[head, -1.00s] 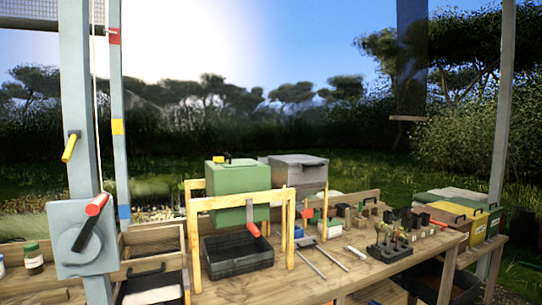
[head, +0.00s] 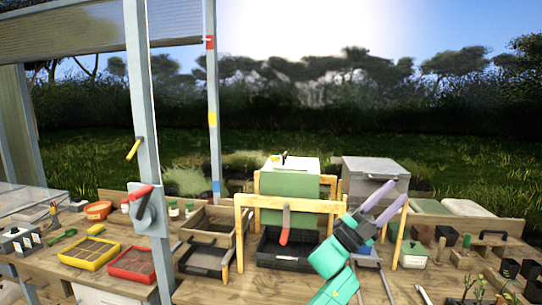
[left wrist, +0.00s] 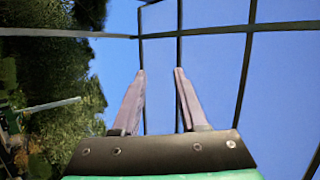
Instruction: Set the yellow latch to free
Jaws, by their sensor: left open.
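A yellow-handled latch (head: 134,149) is on the near grey post, above the red-handled crank. Its handle slants down to the left from its pivot on the post. My left gripper (head: 398,190) is raised over the bench at the right, well apart from the latch. Its jaws are open and empty and point up to the right. In the left wrist view the open fingers (left wrist: 161,72) point towards sky and thin frame bars, with no latch in sight. My right gripper is not in view.
The red-handled crank (head: 142,193) juts out from the post. A wooden frame (head: 290,202) with a red-handled lever (head: 284,225) stands between my left gripper and the post. Yellow (head: 90,252) and red (head: 132,264) trays lie on the bench left of the post.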

